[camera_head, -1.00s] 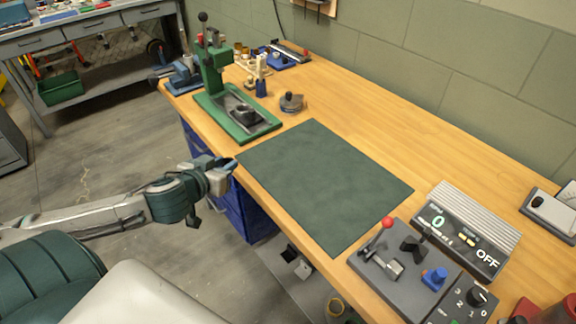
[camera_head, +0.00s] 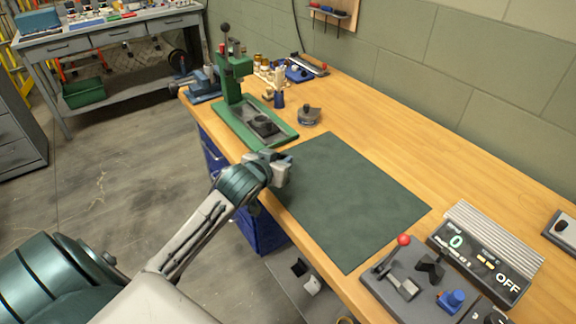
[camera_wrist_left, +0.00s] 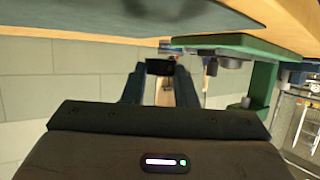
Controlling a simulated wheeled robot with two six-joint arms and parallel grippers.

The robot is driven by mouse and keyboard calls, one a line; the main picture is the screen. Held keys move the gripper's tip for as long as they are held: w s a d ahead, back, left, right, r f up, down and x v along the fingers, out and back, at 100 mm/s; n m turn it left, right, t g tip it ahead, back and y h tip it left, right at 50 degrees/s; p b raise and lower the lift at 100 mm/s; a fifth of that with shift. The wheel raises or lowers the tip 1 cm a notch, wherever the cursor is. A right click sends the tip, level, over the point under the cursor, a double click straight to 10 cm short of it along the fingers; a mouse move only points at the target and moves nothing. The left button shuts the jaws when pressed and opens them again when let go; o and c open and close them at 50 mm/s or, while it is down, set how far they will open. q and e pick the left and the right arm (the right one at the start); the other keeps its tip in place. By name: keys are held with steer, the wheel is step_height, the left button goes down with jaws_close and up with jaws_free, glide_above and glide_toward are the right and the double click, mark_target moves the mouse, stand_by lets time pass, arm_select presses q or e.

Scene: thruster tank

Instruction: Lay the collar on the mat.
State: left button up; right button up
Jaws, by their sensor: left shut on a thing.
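The dark green mat (camera_head: 350,205) lies flat on the wooden workbench, with its top bare. My left gripper (camera_head: 283,160) is over the mat's far-left corner, beside the green press. In the left wrist view, its two fingers (camera_wrist_left: 160,85) are shut on a small dark piece, which I take to be the collar (camera_wrist_left: 160,67). In the head view the gripper mostly hides this piece, and its shape is hard to make out. My right gripper is not in view.
A green lever press (camera_head: 240,100) stands beyond the mat, with a small grey round object (camera_head: 308,115) to its right. A control panel with a red-knobbed lever (camera_head: 404,240) and a display unit (camera_head: 485,255) stand at the mat's near right.

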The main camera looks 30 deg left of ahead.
arm_select(q)
steer(key=shift+w+d, duration=0.2)
steer(key=shift+w, duration=0.35)
steer(key=shift+w+d+f, duration=0.1)
steer(key=shift+w+d, duration=0.1)
steer(key=shift+w, duration=0.25)
steer(key=shift+w+d, duration=0.15)
steer(key=shift+w, duration=0.1)
step_height(320, 180, down, 3)
steer(key=shift+r+p, duration=0.1)
steer(key=shift+p, duration=0.2)
steer(key=shift+f, duration=0.4)
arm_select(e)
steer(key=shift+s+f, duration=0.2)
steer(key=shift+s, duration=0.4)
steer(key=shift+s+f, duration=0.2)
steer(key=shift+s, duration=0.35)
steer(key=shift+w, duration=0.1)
